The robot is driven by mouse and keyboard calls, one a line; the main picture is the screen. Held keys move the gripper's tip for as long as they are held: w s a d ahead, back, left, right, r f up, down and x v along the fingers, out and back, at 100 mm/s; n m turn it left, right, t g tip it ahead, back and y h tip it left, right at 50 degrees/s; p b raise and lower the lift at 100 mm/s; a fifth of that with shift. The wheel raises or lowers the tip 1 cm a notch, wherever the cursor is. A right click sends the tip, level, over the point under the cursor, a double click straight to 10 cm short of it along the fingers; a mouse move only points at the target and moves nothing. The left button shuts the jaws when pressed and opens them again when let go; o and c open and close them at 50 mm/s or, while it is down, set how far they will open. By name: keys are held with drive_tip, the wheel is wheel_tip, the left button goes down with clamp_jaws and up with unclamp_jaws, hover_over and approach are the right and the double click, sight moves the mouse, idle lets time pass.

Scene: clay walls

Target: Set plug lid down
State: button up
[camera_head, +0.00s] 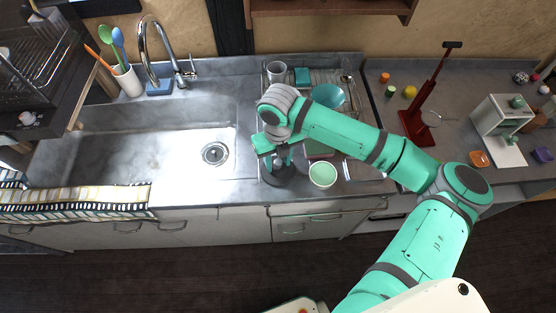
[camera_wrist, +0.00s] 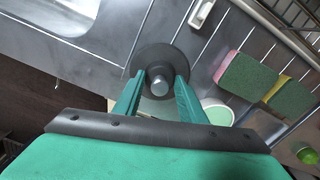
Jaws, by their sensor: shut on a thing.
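The plug lid is a dark round disc with a pale metal knob. In the wrist view the plug lid (camera_wrist: 178,58) sits between my fingertips, and they grip it at the knob. My gripper (camera_wrist: 160,88) is shut on this knob. In the head view my gripper (camera_head: 279,164) points down at the left front part of the drying area, and the dark plug lid (camera_head: 279,178) shows below it. I cannot tell whether the lid touches the surface.
A pale green bowl (camera_head: 322,174) stands close to the right of my gripper. The sink (camera_head: 140,135) with its drain (camera_head: 214,153) lies to the left. A teal bowl (camera_head: 328,96) and a grey cup (camera_head: 277,71) stand behind. A sponge (camera_wrist: 262,85) lies right of the lid.

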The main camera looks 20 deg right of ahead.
drive_tip(key=shift+f, duration=0.2)
drive_tip(key=o, duration=1.2)
drive_tip(key=shift+c, duration=0.2)
drive_tip(key=shift+r, duration=0.1)
